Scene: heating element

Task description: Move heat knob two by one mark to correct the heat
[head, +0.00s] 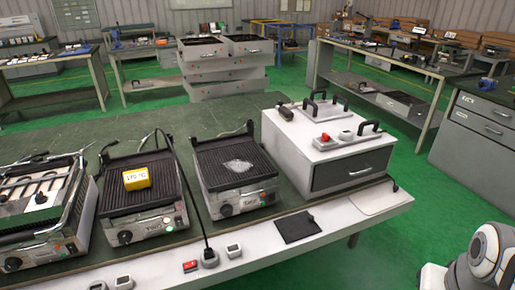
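Three contact grills stand in a row on the workbench, each with a round knob at the left of its front panel. The middle grill (150,215) has a dark knob (124,237) and a small green light to its right. A yellow display block (136,179) on its plate appears to read 170 °C. The right grill's knob (225,210) is dark. Which knob is number two is not marked legibly, and the pointer settings are too small to read. My gripper is out of view; only part of my arm shows at the lower right.
A black cable runs in front of the right grill to a socket (209,259) beside a red switch (190,266) on the bench's front ledge. A white drawer unit (330,150) stands right of the grills. Green floor lies open between the bench and my arm.

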